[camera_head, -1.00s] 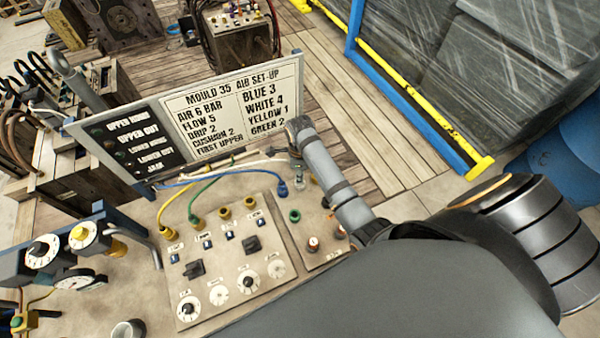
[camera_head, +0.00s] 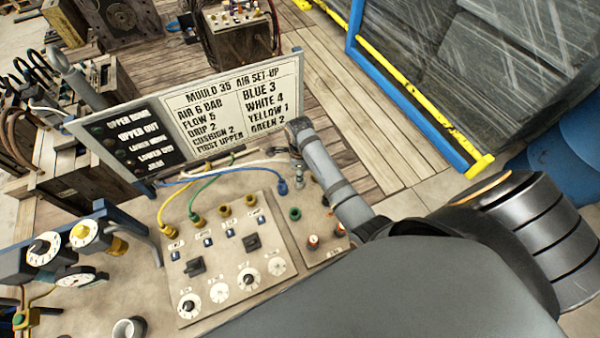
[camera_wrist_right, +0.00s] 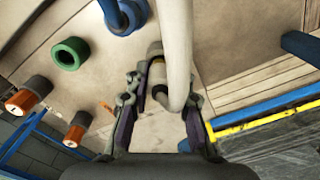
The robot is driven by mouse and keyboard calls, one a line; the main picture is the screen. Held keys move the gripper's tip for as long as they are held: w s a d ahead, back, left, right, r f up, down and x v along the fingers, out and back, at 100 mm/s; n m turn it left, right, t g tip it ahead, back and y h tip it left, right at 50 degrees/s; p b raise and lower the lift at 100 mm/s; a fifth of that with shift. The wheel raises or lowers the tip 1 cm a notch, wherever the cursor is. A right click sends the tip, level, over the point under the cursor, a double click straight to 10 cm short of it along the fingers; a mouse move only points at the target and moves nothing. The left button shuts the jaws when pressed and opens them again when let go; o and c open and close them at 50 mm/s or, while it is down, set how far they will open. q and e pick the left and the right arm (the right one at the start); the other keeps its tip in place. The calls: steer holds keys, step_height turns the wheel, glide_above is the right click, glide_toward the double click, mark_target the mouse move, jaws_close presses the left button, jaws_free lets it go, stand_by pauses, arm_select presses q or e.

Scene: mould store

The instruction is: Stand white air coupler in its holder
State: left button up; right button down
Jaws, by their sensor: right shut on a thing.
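The white air coupler (camera_wrist_right: 157,74) has a pale metallic body and a thick white hose (camera_wrist_right: 175,45) that runs up across the right wrist view. My right gripper (camera_wrist_right: 160,88) is shut on it, with one finger on each side. In the head view my right gripper (camera_head: 296,158) is over the back right of the bench, at the end of the white hose (camera_head: 250,163), and largely hides the coupler. I cannot make out a holder marked for white. My left gripper is not in view.
A blue coupler (camera_head: 282,187) stands left of my right gripper. A green ring (camera_head: 295,214) and orange-topped knobs (camera_head: 313,241) are nearer. A panel with dials and yellow and green couplers (camera_head: 225,255) lies left. The set-up board (camera_head: 190,118) stands close behind.

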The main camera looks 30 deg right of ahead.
steer(key=shift+f, duration=0.55)
steer(key=c, duration=0.7)
jaws_free()
steer(key=shift+r+p, duration=0.5)
steer(key=shift+r, duration=3.25)
